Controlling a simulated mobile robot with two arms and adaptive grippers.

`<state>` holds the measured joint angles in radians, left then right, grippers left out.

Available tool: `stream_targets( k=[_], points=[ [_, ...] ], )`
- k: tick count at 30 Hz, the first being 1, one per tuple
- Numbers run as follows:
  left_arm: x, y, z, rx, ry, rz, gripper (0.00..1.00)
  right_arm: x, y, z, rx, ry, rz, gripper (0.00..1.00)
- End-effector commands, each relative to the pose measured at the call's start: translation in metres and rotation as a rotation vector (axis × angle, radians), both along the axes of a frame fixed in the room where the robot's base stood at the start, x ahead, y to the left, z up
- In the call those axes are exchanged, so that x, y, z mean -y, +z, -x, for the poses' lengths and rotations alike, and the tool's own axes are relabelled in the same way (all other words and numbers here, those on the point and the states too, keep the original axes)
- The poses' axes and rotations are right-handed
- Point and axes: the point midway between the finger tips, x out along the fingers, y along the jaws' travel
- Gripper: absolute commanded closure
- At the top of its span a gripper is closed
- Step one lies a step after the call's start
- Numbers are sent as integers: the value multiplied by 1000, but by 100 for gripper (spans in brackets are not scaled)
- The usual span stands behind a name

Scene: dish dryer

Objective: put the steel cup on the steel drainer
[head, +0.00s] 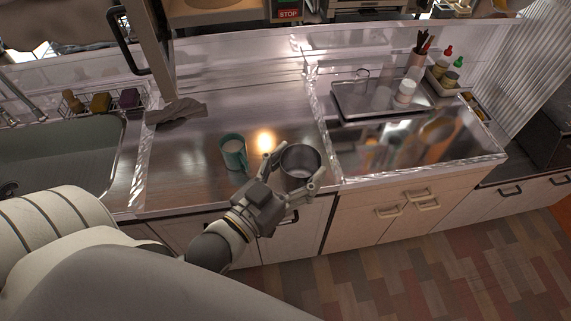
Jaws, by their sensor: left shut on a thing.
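The steel cup (301,158) is upright with its mouth facing up, near the front edge of the counter. My left gripper (297,166) is shut on it, one finger on each side of its wall. I cannot tell whether the cup's base touches the counter, as the gripper hides part of it. A shallow flat metal tray (355,101) lies on the right-hand counter; I cannot tell for sure whether it is the steel drainer. My right gripper is not in view.
A teal mug (233,152) stands just left of the cup. A grey cloth (180,110) lies behind it, with the sink (60,150) at left. A white cup (406,90) stands at the tray's right end. The glossy right counter (420,138) is clear in front.

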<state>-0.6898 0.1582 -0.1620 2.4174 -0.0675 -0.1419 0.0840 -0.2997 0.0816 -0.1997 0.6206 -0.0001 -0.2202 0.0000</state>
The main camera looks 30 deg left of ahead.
Motion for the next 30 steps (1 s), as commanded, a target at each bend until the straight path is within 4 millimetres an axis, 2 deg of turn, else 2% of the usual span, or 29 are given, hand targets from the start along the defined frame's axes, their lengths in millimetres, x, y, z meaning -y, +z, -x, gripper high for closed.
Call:
stream_targets(
  k=[18,30],
  points=[
    [63,20,-31,7,-409,-6,58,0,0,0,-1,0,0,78],
    [95,30,-45,8,-608,-3,58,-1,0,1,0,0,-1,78]
  ],
)
